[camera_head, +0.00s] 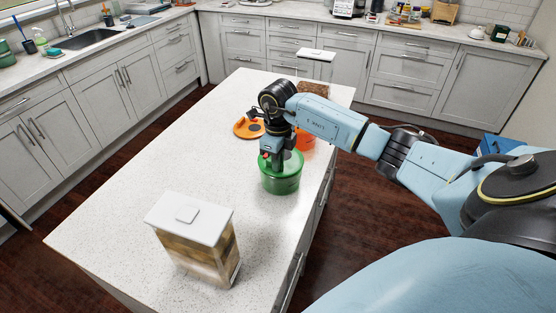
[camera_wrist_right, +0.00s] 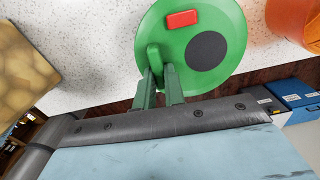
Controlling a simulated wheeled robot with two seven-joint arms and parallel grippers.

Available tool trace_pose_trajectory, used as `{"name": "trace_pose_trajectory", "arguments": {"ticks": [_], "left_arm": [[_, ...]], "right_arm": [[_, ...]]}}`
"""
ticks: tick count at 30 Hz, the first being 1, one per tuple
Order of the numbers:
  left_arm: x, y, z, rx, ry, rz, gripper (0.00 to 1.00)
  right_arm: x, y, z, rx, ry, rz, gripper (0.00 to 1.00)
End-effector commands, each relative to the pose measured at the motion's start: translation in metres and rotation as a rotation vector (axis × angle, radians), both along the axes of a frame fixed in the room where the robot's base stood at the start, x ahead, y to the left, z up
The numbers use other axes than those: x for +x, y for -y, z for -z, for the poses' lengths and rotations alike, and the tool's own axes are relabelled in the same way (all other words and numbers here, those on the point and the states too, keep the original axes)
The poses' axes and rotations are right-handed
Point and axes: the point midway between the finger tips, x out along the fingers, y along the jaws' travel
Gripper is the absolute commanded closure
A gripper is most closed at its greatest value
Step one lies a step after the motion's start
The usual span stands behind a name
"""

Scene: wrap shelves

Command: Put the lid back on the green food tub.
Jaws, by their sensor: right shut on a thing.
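The green food tub (camera_head: 281,184) stands on the island's white top, near its right edge. My right gripper (camera_head: 270,161) is above it, pointing down. In the right wrist view the round green lid (camera_wrist_right: 222,22) has a red block and a dark disc on top. My right gripper (camera_wrist_right: 157,88) is shut on the lid's upright green grip (camera_wrist_right: 154,57). The lid is at the tub's mouth; I cannot tell whether it is seated or just above. The lid hides the tub in the wrist view. My left gripper is out of view.
An orange tub (camera_head: 306,141) stands just behind the green one, and an orange lid (camera_head: 244,130) lies to its left. A clear white-lidded container (camera_head: 194,250) stands in front; another (camera_head: 315,88) stands at the back. The island's left side is clear.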

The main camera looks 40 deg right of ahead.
Motion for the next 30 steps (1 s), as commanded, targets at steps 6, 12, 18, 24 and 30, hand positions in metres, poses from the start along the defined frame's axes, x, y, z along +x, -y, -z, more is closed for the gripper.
{"name": "trace_pose_trajectory", "arguments": {"ticks": [6,12,18,24,30], "left_arm": [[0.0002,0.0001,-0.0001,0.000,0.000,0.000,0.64],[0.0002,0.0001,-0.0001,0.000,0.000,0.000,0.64],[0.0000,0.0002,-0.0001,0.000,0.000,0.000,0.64],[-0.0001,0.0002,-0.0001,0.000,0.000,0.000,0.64],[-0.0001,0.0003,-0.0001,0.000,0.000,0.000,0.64]], "right_arm": [[-0.0001,-0.0001,0.0000,0.000,0.000,0.000,1.00],[-0.0003,-0.0001,0.0001,0.000,-0.001,0.000,0.64],[-0.0004,-0.0001,0.0003,0.000,-0.001,0.000,0.62],[-0.0004,-0.0001,0.0003,0.000,-0.001,0.000,0.42],[-0.0003,-0.0001,0.0002,0.000,-0.001,0.000,0.42]]}}
